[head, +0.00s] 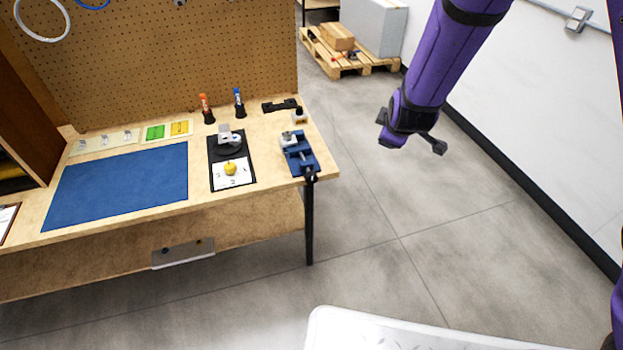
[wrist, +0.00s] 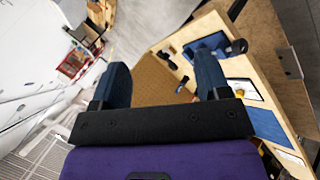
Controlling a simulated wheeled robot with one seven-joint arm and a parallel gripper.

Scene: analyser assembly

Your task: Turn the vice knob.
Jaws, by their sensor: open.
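The blue vice (head: 299,158) sits on the right end of the workbench, near its front corner. Its dark knob (head: 310,174) is at the front, by the bench edge. In the wrist view the vice (wrist: 207,44) and its round black knob (wrist: 239,46) show beyond the right finger. My gripper (head: 410,132) is in the air to the right of the bench, well apart from the vice. In the wrist view my gripper (wrist: 162,72) has its two blue fingers spread wide with nothing between them.
The workbench (head: 260,205) also holds a blue mat (head: 120,185), a black board with a yellow piece (head: 230,168), and orange (head: 206,108) and blue (head: 239,105) capped items. A pegboard (head: 190,60) rises behind. Floor right of the bench is clear; a pallet (head: 350,62) lies farther back.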

